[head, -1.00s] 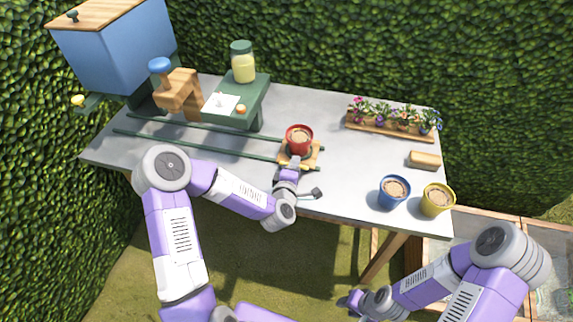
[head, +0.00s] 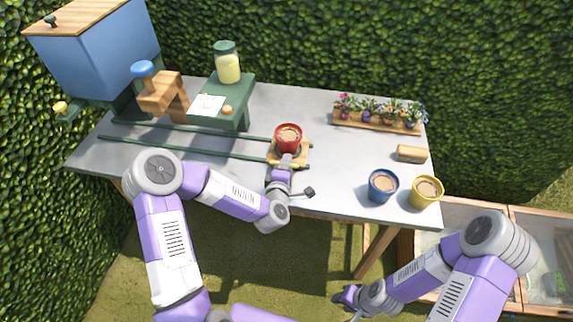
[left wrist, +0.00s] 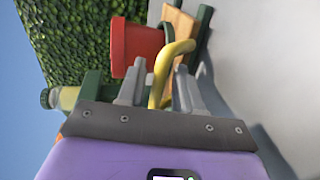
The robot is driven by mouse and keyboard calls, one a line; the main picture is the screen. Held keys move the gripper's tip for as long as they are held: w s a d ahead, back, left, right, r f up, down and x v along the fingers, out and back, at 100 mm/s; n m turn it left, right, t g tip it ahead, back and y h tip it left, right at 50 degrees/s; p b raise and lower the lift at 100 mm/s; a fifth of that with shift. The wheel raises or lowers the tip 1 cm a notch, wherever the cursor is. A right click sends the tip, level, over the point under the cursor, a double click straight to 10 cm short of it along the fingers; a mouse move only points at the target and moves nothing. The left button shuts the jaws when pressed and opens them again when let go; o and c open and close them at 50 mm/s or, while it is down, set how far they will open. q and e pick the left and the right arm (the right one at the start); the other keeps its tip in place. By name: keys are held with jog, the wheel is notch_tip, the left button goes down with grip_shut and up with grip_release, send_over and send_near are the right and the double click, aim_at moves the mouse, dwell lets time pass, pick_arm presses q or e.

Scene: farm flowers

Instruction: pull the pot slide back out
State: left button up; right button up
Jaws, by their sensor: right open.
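The pot slide (head: 275,161) is a small wooden tray at the right end of two green rails (head: 190,148) on the grey table. A red pot (head: 288,138) filled with brown soil stands upright on it. My left gripper (head: 285,165) is at the slide's front side. In the left wrist view, a curved yellow handle (left wrist: 162,75) on the slide passes between my left fingers (left wrist: 160,88). Whether they clamp it is unclear. The red pot (left wrist: 137,45) shows beyond them. My right gripper (head: 348,300) is low, off the table's front edge, open and empty.
A wooden press with a blue knob (head: 143,68) and a green stand (head: 235,98) with a jar are left of the slide. A blue pot (head: 382,187), a yellow pot (head: 426,192) and a flower rack (head: 375,122) are on the right. Table between is clear.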

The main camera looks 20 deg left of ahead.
pick_arm(q)
jog(key=p+v, duration=0.1)
jog(key=v, duration=0.6)
jog(key=shift+s, duration=0.15)
pick_arm(e)
jog(key=shift+r, duration=0.5)
